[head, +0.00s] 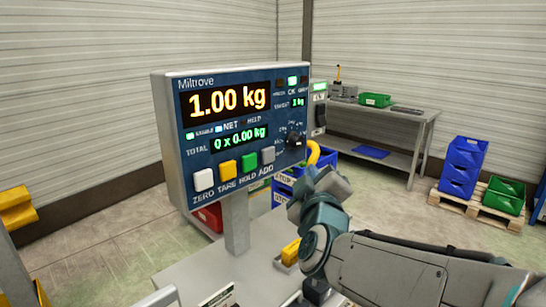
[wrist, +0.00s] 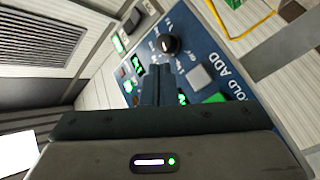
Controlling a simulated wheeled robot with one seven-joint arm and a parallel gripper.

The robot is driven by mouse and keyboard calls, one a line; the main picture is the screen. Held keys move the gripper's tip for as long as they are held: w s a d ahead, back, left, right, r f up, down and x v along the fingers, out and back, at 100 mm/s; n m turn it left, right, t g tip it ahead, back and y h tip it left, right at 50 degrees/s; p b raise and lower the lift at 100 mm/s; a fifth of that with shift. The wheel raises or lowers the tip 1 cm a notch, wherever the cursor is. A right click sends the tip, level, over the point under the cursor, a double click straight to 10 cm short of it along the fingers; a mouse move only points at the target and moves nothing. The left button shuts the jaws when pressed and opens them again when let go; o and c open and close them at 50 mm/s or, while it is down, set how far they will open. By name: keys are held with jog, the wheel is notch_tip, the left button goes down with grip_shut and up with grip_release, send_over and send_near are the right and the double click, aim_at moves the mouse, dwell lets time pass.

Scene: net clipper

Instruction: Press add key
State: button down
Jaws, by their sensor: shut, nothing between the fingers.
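The weighing indicator (head: 225,130) is a box with a blue face on a post. Its main display (head: 228,101) reads 1.00 kg, and the green total line (head: 240,139) reads 0 x 0.00 kg. The grey ADD key (head: 268,155) is the rightmost of the bottom row, beside the green HOLD key (head: 249,162). In the wrist view the grey ADD key (wrist: 199,77) lies just right of my gripper's fingers (wrist: 158,76). My gripper (head: 318,178) is shut and empty, in front of the panel's lower right. Whether the fingertips touch the panel cannot be told.
A black knob (head: 296,141) sits above and right of the ADD key, and shows near the fingers in the wrist view (wrist: 168,43). The yellow TARE key (head: 227,168) and white ZERO key (head: 203,180) are further left. A workbench (head: 385,125) stands behind.

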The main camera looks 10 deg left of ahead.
aim_at(275, 153)
jog(key=w+a+p, duration=0.2)
jog(key=w+a, duration=0.2)
jog(key=a, duration=0.3)
jog(key=shift+w+a, duration=0.25)
jog(key=shift+a, duration=0.05)
dwell(1.9)
jog(key=shift+w+a+p, duration=0.2)
jog(key=shift+a+p, duration=0.15)
jog(key=shift+w+a, duration=0.2)
jog(key=shift+a, duration=0.15)
dwell(0.6)
jog(key=shift+d, duration=0.15)
jog(key=shift+s+d, duration=0.45)
jog(key=shift+d, duration=0.15)
jog(key=d, duration=0.1)
jog(key=s+d, duration=0.1)
jog(key=d, duration=0.1)
jog(key=s+d+b, duration=0.1)
jog(key=shift+s+d, duration=0.15)
jog(key=shift+s, duration=0.1)
dwell(0.3)
